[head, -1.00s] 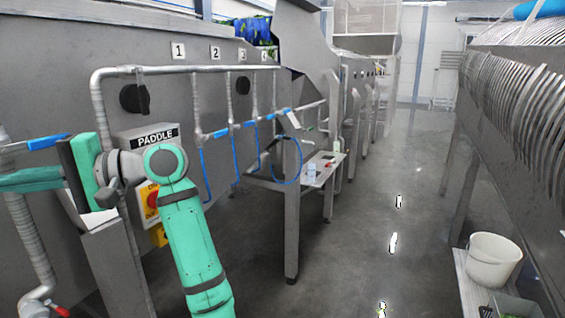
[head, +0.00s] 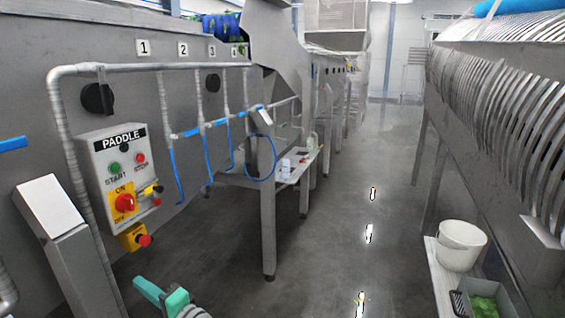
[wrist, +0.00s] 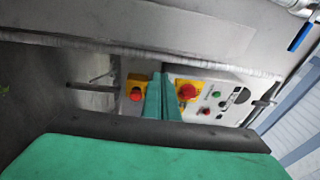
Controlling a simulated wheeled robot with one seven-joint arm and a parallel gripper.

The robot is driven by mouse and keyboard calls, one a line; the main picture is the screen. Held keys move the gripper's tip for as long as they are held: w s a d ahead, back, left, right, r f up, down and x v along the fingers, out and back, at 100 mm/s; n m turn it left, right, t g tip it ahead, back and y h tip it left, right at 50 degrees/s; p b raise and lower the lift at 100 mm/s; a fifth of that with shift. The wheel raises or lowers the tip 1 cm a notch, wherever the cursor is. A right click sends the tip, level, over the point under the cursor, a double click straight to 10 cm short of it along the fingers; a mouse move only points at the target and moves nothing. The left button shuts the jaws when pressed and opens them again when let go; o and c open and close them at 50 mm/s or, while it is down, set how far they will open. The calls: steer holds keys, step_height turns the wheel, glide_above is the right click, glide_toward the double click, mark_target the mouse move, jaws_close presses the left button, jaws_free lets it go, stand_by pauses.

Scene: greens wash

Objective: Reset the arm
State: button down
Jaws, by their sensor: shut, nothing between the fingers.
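My gripper shows in the wrist view (wrist: 163,98) as two green fingers pressed together, with nothing between them. In the head view only green and grey pieces of my arm show at the bottom edge, low over the floor; the rest is cut off. The PADDLE control box (head: 113,178) stands clear of my arm on the grey machine wall. It has green and red buttons, a red knob on a yellow plate (head: 125,203), and a yellow box with a red button (head: 136,238) below. In the wrist view these lie behind my fingertips; I cannot judge the gap.
A grey post with a pale sloped top (head: 50,207) stands left of the box. Pipes and blue hoses (head: 176,178) run along the wall. A metal table (head: 292,170) stands beyond. A white bucket (head: 460,246) and a crate with greens (head: 486,303) are at right. The middle floor is clear.

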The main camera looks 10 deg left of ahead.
steer(key=s+d+f+m+t+h, duration=0.35)
steer(key=d+f+t+h, duration=0.35)
steer(key=d+f, duration=1.3)
steer(key=s+d+f+t+h, duration=0.1)
steer(key=s+d+f+h, duration=0.25)
steer(key=s+d, duration=0.35)
steer(key=s+d+f+t+h, duration=0.1)
steer(key=s+d+f+h, duration=0.25)
steer(key=s+d, duration=0.3)
steer(key=s+d+r+n+h, duration=0.2)
steer(key=s+d, duration=0.3)
steer(key=s, duration=0.5)
steer(key=s+d+r+n+h, duration=0.2)
steer(key=s+d+n, duration=0.3)
steer(key=s, duration=0.5)
steer(key=shift+d+r, duration=0.4)
steer(key=shift+r, duration=0.35)
steer(key=shift+w, duration=0.15)
